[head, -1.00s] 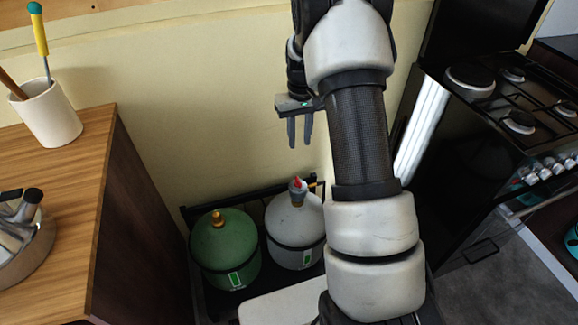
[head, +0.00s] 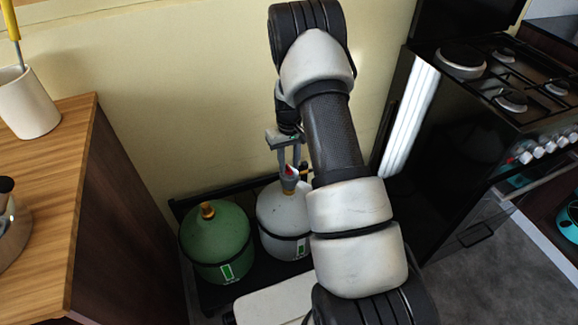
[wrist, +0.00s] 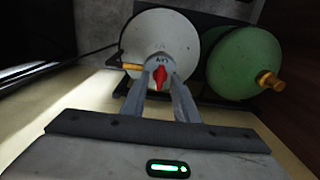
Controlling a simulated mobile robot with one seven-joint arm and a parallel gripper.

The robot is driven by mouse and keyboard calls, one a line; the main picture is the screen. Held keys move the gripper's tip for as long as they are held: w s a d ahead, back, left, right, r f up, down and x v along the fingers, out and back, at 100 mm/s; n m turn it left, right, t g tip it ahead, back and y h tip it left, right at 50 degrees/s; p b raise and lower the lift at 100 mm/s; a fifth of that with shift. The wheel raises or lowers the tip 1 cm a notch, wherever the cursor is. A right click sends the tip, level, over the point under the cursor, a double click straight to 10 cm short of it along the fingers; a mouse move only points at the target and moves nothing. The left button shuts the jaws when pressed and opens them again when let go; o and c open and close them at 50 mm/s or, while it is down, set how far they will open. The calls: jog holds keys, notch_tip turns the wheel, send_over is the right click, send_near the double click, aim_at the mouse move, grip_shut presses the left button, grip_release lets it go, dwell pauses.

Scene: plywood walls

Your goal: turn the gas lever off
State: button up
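The red gas lever (head: 290,170) sits on a grey regulator on top of the white-grey gas bottle (head: 280,215). In the wrist view the lever (wrist: 160,77) shows between the fingers, on the grey regulator neck (wrist: 160,62) with dark lettering beside it. My gripper (head: 289,162) points down, just above the regulator. It also shows in the wrist view (wrist: 161,80). Its two fingers are apart, one on each side of the lever. I cannot tell whether either finger touches it.
A green bottle (head: 217,245) with a brass valve stands left of the white one, in a dark rack. A wooden-topped cabinet (head: 60,180) is at left, a black stove (head: 500,110) at right. The plain wall (head: 190,90) is close behind.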

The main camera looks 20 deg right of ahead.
jog(key=shift+f, duration=0.35)
grip_shut()
